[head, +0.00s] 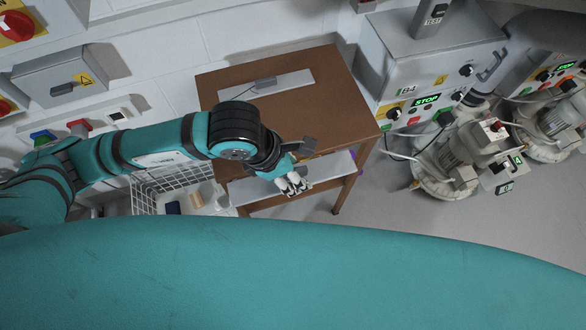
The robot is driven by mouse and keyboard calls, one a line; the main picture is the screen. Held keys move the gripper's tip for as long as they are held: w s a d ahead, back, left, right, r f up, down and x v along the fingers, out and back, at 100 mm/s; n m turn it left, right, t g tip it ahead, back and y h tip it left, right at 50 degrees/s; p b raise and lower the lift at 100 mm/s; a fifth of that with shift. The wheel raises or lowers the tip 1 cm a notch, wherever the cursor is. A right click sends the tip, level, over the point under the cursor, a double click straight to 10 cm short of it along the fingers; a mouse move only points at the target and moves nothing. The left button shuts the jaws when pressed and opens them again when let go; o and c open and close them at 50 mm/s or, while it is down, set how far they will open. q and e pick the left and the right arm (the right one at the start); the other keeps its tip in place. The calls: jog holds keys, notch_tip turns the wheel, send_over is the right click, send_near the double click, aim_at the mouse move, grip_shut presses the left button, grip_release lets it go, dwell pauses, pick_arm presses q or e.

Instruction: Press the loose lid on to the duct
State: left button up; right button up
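I cannot pick out the loose lid or the duct with certainty. A grey upright box-shaped part (432,18) with a "TEST" label stands on a grey machine cabinet at the top right and is cut off by the picture's edge. My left gripper (293,186) hangs at the front edge of the brown table, above or beside its pale lower shelf. Its pale fingertips are small and close together, and I cannot tell how far apart they are or whether they hold anything. My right gripper is not in view.
The brown wooden table (335,97) bears a grey strip (295,82) with a small dark part on it. A white wire basket (143,200) stands left of the table. Blower machines (447,162) with cables stand at the right. The grey floor (400,215) between is clear.

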aim_at(299, 169)
pick_arm(q)
jog(key=shift+r+p, duration=0.7)
jog(key=shift+r, duration=0.9)
